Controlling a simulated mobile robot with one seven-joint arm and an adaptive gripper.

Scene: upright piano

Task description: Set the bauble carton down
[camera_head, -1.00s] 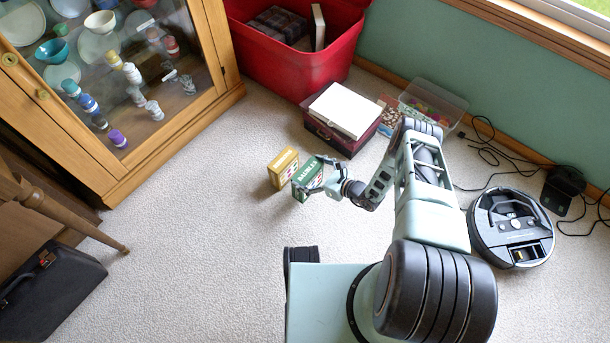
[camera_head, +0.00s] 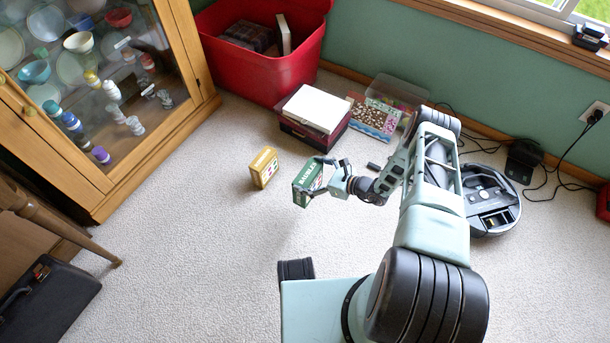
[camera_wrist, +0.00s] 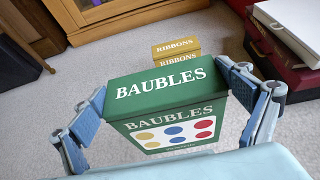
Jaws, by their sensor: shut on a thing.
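The green bauble carton (camera_head: 306,184) is held in my gripper (camera_head: 322,180), which is shut on it. In the wrist view the carton (camera_wrist: 168,104) fills the middle, upright, with white BAUBLES lettering and coloured dots on its front. The two fingers of my gripper (camera_wrist: 170,118) press on its left and right sides. In the head view the carton is apart from the yellow ribbons carton (camera_head: 263,168), which stands on the carpet to its left. I cannot tell how far the bauble carton's base is above the carpet.
A dark red box with a white lid (camera_head: 316,110) and a red tub (camera_head: 262,60) stand behind. A clear bin (camera_head: 397,92) is by the wall. A robot vacuum (camera_head: 490,205) and cables lie right. Carpet (camera_head: 190,230) is free at the left and front.

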